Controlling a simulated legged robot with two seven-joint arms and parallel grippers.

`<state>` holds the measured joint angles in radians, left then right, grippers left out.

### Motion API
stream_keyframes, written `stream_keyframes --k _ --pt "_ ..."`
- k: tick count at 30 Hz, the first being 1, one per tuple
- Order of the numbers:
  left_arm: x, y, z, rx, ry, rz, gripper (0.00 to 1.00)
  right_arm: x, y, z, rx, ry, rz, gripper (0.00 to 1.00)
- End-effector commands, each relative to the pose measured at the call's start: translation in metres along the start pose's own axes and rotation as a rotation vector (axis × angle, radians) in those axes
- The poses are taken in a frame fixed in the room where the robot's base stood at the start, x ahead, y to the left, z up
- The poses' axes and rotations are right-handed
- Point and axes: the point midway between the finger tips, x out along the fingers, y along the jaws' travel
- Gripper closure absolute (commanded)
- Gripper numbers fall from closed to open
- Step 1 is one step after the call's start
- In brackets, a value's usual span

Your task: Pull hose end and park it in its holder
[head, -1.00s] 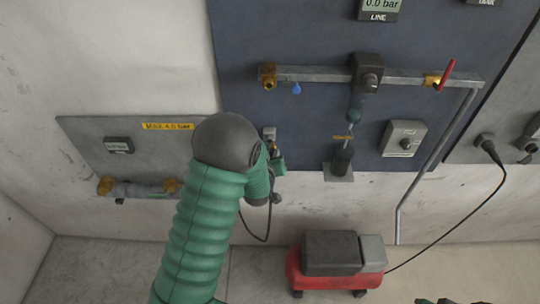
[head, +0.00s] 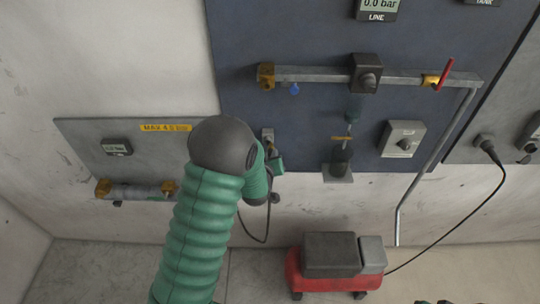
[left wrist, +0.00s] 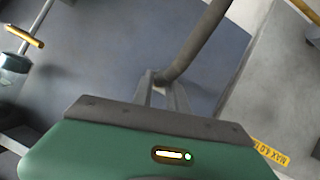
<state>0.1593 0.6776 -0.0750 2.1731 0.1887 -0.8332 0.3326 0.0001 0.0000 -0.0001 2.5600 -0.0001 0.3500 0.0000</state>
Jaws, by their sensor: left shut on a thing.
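My left gripper (left wrist: 160,92) is shut on a dark grey hose (left wrist: 203,40), which runs up and to the right from between the fingers in the left wrist view. In the head view my green left arm hides most of this gripper, in front of the blue panel's lower left edge. A thin dark hose or cable (head: 259,239) hangs in a loop below it. A small grey fitting (head: 268,134) shows on the panel just above the gripper. I cannot tell which part is the holder. My right gripper is not clearly in view.
A pipe (head: 310,74) with a red-handled valve (head: 446,74) crosses the blue panel (head: 300,125). A dark cup on a bracket (head: 339,160) and a grey switch box (head: 403,139) stand to the right. A red machine (head: 325,284) sits on the floor below.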

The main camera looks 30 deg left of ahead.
Motion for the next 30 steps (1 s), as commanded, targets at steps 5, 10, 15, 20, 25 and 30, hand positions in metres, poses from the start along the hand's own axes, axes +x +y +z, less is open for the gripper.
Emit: stream_keyframes --k 5,10,15,20,25,30 --pt "0.0 -0.001 0.0 0.0 0.001 0.0 1.0 0.0 0.0 0.0 0.0 0.0 0.0 0.69" --pt "0.001 -0.005 0.001 -0.004 -0.001 -0.001 1.0 0.003 0.0 0.001 0.0 0.0 0.0 0.69" --pt "0.001 -0.011 0.001 -0.008 -0.004 -0.001 1.0 0.007 0.0 0.002 0.0 0.0 0.0 0.69" --pt "0.0 -0.013 0.001 -0.01 -0.005 -0.001 1.0 0.007 0.0 0.002 0.0 0.0 0.0 0.69" --pt "0.0 -0.013 0.0 -0.01 -0.005 0.0 1.0 0.007 0.0 0.002 0.0 0.0 0.0 0.69" --pt "0.0 -0.013 0.0 -0.009 -0.005 0.0 1.0 0.007 0.0 0.002 0.0 0.0 0.0 0.69"
